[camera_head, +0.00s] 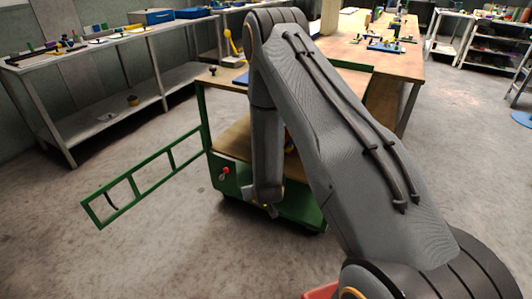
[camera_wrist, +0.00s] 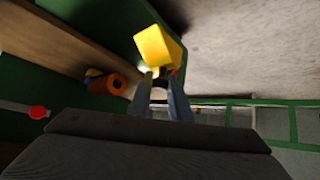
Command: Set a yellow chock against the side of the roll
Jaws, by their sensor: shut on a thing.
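A yellow chock (camera_wrist: 155,46) is held at the tips of my gripper (camera_wrist: 161,82) in the wrist view. The fingers are shut on it. An orange-brown roll (camera_wrist: 106,84) with a dark open core lies to the left of the fingers, on the cart's wooden shelf (camera_wrist: 60,46). The held chock is apart from the roll in the picture. A small yellow and blue item (camera_wrist: 93,73) sits right by the roll; I cannot tell what it is.
The green cart (camera_head: 226,178) has a wooden top and lower shelf, a red knob (camera_head: 225,171) and a ladder-like green frame (camera_head: 143,180) reaching out left. A long grey bench (camera_head: 120,45) stands at the back left. A wooden table (camera_head: 350,50) stands behind the cart.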

